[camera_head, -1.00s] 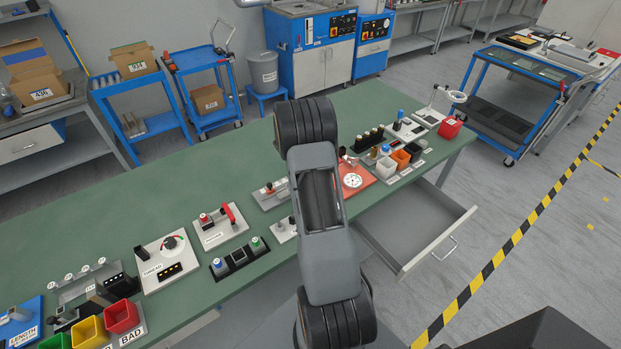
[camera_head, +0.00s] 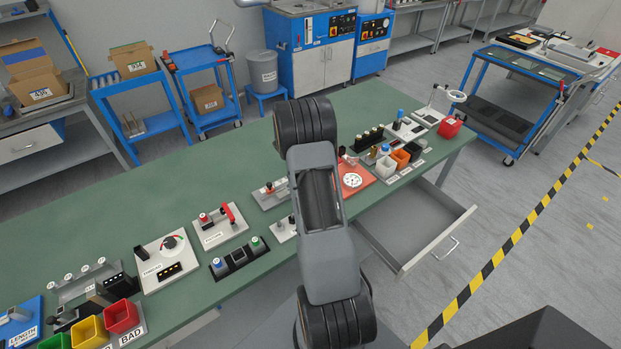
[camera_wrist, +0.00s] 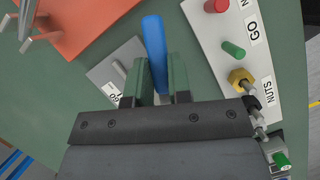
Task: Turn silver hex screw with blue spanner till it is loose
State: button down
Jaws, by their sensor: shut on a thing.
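In the wrist view, my gripper (camera_wrist: 162,75) is shut on a blue bar-shaped tool (camera_wrist: 153,40), which fits the blue spanner. The spanner sticks out past the green fingers, over the green bench; its far end shows rounded and its jaw is not seen. A small grey plate with a silver pin (camera_wrist: 119,68) lies just left of the fingers. I cannot make out for sure which part is the silver hex screw. In the head view, my arm hides the gripper and the spanner.
In the wrist view, a white panel (camera_wrist: 205,40) marked GO and NUTS stands right of the spanner, with red and green knobs and a brass nut (camera_wrist: 238,77). An orange-red plate (camera_wrist: 85,25) lies upper left. In the head view, an open drawer (camera_head: 420,235) juts from the bench.

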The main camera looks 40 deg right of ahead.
jog(key=shift+f+b, duration=0.4)
jog(key=shift+f, duration=0.2)
dwell(1.3)
jog(key=w+n+p, duration=0.1)
jog(key=n, duration=0.1)
jog(key=w+d+n+t+p, duration=0.1)
jog(key=n, duration=0.1)
jog(key=shift+w+r+t+h, duration=0.1)
jog(key=shift+w+t+h, duration=0.2)
jog(key=w+n+t+p, duration=0.1)
jog(key=w+n+p, duration=0.1)
jog(key=n, duration=0.1)
jog(key=shift+w+n, duration=0.2)
jog(key=shift+n, duration=0.1)
jog(key=shift+w+t, duration=0.1)
jog(key=shift+t, duration=0.2)
jog(key=shift+s, duration=0.2)
jog(key=shift+s, duration=0.15)
